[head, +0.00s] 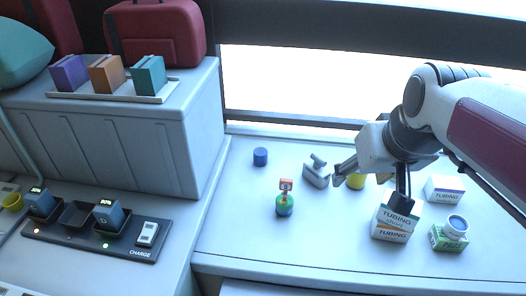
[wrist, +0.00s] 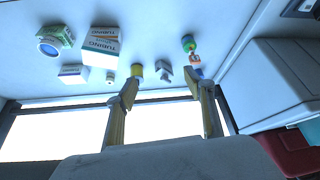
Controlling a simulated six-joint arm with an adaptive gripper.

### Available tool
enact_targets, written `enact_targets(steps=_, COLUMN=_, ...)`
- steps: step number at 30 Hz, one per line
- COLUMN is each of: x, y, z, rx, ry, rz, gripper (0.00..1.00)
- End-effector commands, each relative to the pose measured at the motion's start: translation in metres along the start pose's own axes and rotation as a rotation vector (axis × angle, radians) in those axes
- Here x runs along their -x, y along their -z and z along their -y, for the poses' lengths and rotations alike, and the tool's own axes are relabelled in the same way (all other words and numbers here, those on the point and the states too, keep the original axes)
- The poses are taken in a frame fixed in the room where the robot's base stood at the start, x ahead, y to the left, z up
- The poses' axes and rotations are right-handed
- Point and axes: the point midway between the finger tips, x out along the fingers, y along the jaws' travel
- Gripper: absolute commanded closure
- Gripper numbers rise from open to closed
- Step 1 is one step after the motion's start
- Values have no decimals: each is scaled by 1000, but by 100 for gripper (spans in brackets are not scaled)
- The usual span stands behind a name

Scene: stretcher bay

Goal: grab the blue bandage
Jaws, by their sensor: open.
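The blue bandage (head: 260,156) appears as a small blue roll standing at the back left of the white counter. In the wrist view a bit of blue (wrist: 198,73) shows beside the right finger, which seems to be this roll, partly hidden. My gripper (head: 370,188) is open and empty, to the right of the blue roll and well apart from it. In the wrist view its two fingers (wrist: 162,86) are spread wide with nothing between them.
A grey device (head: 317,173) and a yellow roll (head: 355,182) stand near my gripper. A grey cabinet (head: 190,130) rises at left.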

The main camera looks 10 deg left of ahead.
Motion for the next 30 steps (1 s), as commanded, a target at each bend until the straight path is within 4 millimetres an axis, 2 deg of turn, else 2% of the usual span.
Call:
enact_targets(steps=3, x=-14, y=24, z=6, rx=23, ry=14, rz=2, gripper=47)
enact_targets(steps=12, x=-53, y=78, z=22, rx=78, ry=44, rz=-1, gripper=47)
enact_targets(steps=20, x=-94, y=120, z=39, rx=125, ry=71, rz=-5, gripper=47)
enact_targets(steps=30, x=-155, y=164, z=67, rx=188, ry=104, rz=-8, gripper=47)
